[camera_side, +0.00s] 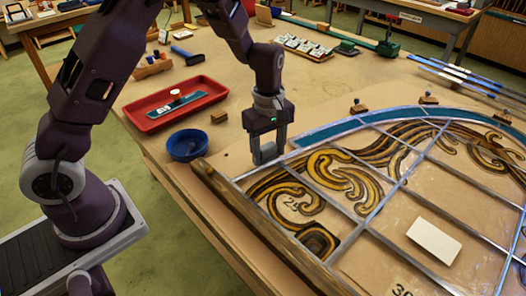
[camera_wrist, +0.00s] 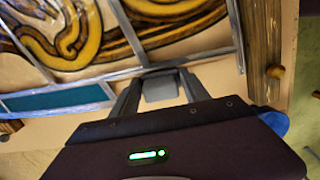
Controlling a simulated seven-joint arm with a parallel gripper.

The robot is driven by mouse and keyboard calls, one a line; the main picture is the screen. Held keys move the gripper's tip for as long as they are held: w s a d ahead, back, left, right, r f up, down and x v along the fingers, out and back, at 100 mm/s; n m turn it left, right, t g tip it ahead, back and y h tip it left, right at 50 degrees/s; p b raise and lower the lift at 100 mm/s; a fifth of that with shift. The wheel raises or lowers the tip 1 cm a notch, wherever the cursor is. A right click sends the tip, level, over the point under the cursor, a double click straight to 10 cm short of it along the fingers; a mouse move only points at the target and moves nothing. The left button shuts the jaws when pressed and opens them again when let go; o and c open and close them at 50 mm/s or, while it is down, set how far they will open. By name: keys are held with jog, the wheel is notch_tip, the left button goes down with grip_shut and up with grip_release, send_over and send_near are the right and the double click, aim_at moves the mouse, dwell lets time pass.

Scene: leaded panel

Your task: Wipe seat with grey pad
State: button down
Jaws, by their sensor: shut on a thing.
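My gripper (camera_side: 268,152) points down over the left end of the leaded panel (camera_side: 372,210), beside the thick wooden bar. In the wrist view, my gripper (camera_wrist: 160,84) is shut on a small grey pad (camera_wrist: 160,90) between its two fingers. The teal glass border (camera_side: 345,128) runs along the panel's curved edge and stops short of my gripper. It also shows in the wrist view (camera_wrist: 60,99). The seat seems to be the bare stretch of border past the teal, partly hidden by my gripper. I cannot tell whether the pad touches it.
A red tray (camera_side: 150,119) holds a teal glass strip (camera_side: 176,104). A blue bowl (camera_side: 187,146) and a small wooden block (camera_side: 219,117) stand left of my gripper. The wooden bar (camera_side: 250,218) lines the near edge. A white card (camera_side: 434,241) lies on the panel.

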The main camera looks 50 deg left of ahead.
aim_at(244, 171)
jog(key=shift+w+d, duration=0.2)
jog(key=shift+w, duration=0.65)
jog(key=shift+w+d, duration=0.15)
jog(key=shift+w, duration=0.65)
jog(key=shift+s+a+r, duration=0.1)
jog(key=shift+s+a, duration=0.1)
jog(key=shift+s, duration=0.65)
jog(key=shift+s+a, duration=0.15)
jog(key=shift+s, duration=0.7)
jog(key=shift+s+a, duration=0.2)
jog(key=shift+s, duration=0.9)
jog(key=shift+s+a, duration=0.25)
jog(key=shift+s, duration=0.9)
jog(key=shift+s+a, duration=0.2)
jog(key=shift+s, duration=0.9)
jog(key=shift+w+d, duration=0.35)
jog(key=shift+w, duration=1.35)
jog(key=shift+w+d, duration=0.3)
jog(key=shift+w, duration=1.4)
jog(key=shift+w+d, duration=0.35)
jog(key=shift+w, duration=1.35)
jog(key=shift+r, duration=3)
